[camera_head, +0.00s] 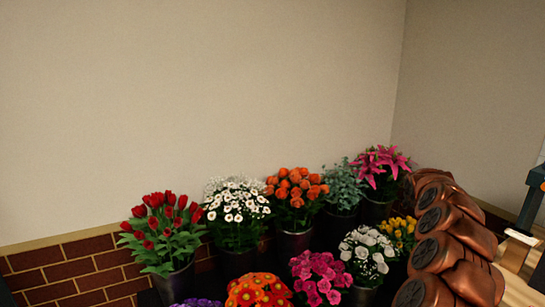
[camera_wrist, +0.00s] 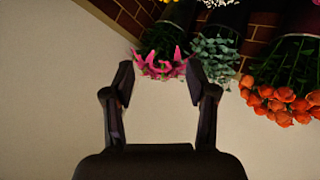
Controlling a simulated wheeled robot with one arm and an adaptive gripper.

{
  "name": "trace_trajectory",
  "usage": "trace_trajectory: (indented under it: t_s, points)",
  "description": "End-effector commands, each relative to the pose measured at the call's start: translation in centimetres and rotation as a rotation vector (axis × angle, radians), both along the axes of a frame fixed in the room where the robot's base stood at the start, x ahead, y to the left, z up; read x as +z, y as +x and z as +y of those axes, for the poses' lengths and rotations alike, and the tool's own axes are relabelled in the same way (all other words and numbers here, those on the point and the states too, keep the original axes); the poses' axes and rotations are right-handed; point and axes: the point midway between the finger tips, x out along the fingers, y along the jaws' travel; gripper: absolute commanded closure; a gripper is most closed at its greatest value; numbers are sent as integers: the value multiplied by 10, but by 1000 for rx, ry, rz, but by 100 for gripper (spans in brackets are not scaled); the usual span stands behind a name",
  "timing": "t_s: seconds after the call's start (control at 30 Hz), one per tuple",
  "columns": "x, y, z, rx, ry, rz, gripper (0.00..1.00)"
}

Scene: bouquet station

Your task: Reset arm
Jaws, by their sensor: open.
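My gripper (camera_wrist: 160,80) shows in the wrist view, with its two dark fingers apart and nothing held between them. Pink lilies (camera_wrist: 160,64) appear upside down beyond the fingertips, and green eucalyptus (camera_wrist: 212,52) is beside them. In the head view the same pink lilies (camera_head: 381,170) stand at the back right of the flower display. My gripper is not visible in the head view.
Dark buckets hold red tulips (camera_head: 163,219), white daisies (camera_head: 236,206), orange roses (camera_head: 296,187) and other flowers along a low brick wall (camera_head: 80,270). The plain wall (camera_head: 200,90) above is clear.

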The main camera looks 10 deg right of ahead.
Motion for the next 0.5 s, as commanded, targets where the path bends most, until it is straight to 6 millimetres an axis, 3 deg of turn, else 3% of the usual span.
trace_trajectory:
  t_s: [0.03,0.27,0.5]
  points:
    - [4,0,27,29,39,9,43]
    - [19,-20,133,135,189,71,43]
    - [32,-73,231,226,296,174,43]
